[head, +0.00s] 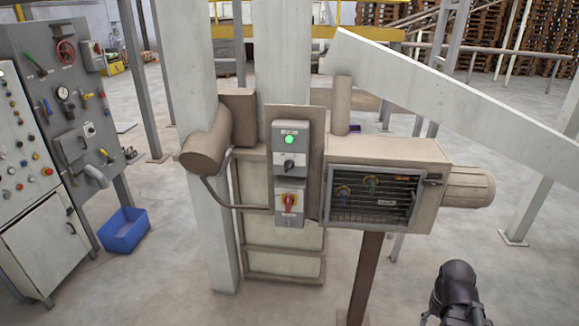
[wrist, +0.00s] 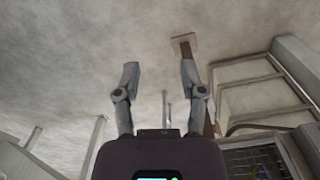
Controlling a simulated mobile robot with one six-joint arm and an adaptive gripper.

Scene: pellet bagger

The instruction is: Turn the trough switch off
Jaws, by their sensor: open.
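A grey control box (head: 290,149) with a lit green lamp (head: 289,139) and a black rotary knob (head: 289,164) is mounted on a plate at the middle of the head view. The labels are too small to read, so I cannot tell which is the trough switch. My gripper (wrist: 160,70) shows in the wrist view, open and empty, its two fingers apart over the floor. It touches neither box.
A housing with a dark grille (head: 373,196) and a motor (head: 468,187) stands right of the boxes. A sloping white beam (head: 440,95) crosses above. Control panels (head: 30,200) and a blue bin (head: 124,230) stand at left. The front floor is clear.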

